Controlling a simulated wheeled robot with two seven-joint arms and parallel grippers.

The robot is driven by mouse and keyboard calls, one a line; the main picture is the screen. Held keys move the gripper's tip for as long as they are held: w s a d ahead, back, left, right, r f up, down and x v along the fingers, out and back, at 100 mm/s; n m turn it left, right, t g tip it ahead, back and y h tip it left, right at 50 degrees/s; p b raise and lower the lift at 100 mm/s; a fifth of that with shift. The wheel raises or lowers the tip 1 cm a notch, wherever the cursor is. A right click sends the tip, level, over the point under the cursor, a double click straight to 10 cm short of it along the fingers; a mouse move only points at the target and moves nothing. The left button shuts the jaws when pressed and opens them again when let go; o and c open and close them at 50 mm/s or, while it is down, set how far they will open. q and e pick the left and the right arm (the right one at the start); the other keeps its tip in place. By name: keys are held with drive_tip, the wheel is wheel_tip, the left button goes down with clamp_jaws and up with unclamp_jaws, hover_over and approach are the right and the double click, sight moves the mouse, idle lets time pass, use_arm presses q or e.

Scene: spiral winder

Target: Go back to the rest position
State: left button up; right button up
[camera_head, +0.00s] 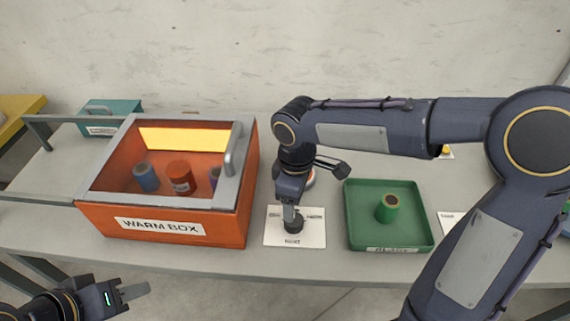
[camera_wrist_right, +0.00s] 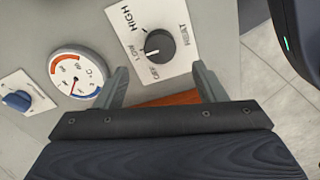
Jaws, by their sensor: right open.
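My right gripper (camera_head: 291,212) points down over the white heat card on the table, just right of the warm box. In the right wrist view my right gripper (camera_wrist_right: 161,78) is open and empty, its two fingers apart. The black heat knob (camera_wrist_right: 157,44) lies just beyond the fingertips, with OFF, LOW and HIGH marked around it. The knob also shows under the gripper in the head view (camera_head: 294,224). Contact with it cannot be told. My left gripper (camera_head: 130,291) is at the lower left, in front of the table; its finger gap is not clear.
The orange warm box (camera_head: 165,227) has a handled glazed lid and several cups inside. A green tray (camera_head: 360,237) holds a green cup (camera_head: 388,207) to the right. A dial gauge (camera_wrist_right: 76,78) and blue knob (camera_wrist_right: 17,100) sit beside the heat card. My right arm covers the right side.

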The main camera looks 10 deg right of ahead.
drive_tip(key=shift+r, duration=0.1)
drive_tip(key=s+d+r+m+t+y+p, duration=0.2)
drive_tip(key=s+d+r+m+p, duration=0.2)
drive_tip(key=s+r+m, duration=0.2)
drive_tip(key=s+d+r+m+t+y+p, duration=0.1)
drive_tip(key=s+d+r+m+t+p, duration=0.2)
drive_tip(key=s, duration=0.7)
wheel_tip(320, 180, up, 4)
drive_tip(key=d+m+p, duration=0.2)
drive_tip(key=m, duration=0.2)
drive_tip(key=shift+f+m+t+y, duration=0.15)
drive_tip(key=shift+m+t+y, duration=0.15)
drive_tip(key=shift+y, duration=0.1)
